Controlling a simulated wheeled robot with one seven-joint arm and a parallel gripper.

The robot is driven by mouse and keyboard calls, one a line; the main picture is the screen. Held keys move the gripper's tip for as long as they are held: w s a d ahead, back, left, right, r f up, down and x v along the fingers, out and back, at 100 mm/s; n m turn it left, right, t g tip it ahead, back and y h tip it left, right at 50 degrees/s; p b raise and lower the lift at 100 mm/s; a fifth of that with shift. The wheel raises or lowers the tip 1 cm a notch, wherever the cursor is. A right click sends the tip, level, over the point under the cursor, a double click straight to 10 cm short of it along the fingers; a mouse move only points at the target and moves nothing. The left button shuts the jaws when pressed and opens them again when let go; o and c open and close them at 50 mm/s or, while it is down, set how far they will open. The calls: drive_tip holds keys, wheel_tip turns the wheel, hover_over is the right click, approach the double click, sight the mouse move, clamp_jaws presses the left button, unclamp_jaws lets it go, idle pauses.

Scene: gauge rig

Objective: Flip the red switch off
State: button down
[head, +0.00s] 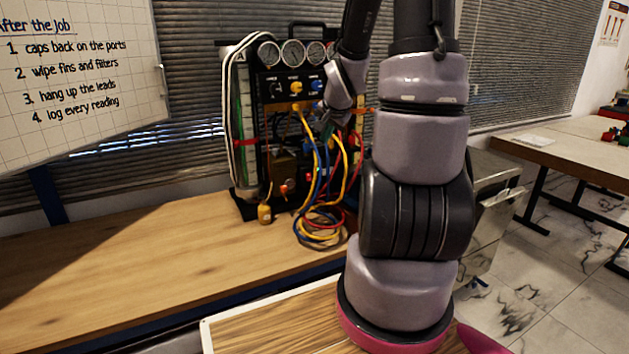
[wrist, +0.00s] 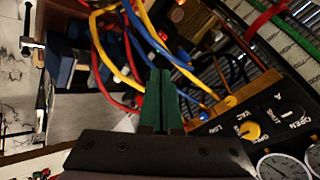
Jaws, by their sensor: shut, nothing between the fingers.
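The gauge rig (head: 268,85) stands on the wooden bench, with dials on top, a black knob panel and coiled hoses. A small red-orange spot (head: 284,189) shows low on the rig in the head view; I cannot tell whether it is the red switch. My gripper shows in the wrist view (wrist: 160,95) with its two green fingers together and nothing between them. It is in front of the rig, among the hoses and close to the knob panel (wrist: 270,112). In the head view my arm covers the rig's right side.
Yellow, blue and red hoses (head: 318,225) hang down the rig's front and coil on the bench (head: 130,255). A yellow knob (wrist: 248,131) and gauges (wrist: 280,166) are near the fingers. The bench is clear to the left. A whiteboard (head: 80,75) hangs at the left.

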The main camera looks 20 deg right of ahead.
sight(312, 181)
drive_tip(key=w+d+f+m+t+y, duration=0.1)
drive_tip(key=w+d+f+m, duration=0.1)
drive_tip(key=f, duration=0.4)
drive_tip(key=w+d+f+m+t+y, duration=0.1)
drive_tip(key=w+d+f+m, duration=0.1)
drive_tip(key=f, duration=0.5)
drive_tip(key=shift+m+t, duration=0.4)
drive_tip(key=shift+m, duration=0.5)
drive_tip(key=shift+d, duration=0.1)
drive_tip(key=x, duration=1.3)
drive_tip(key=shift+w+f, duration=0.2)
drive_tip(key=shift+w, duration=0.15)
drive_tip(key=shift+w+f, duration=0.1)
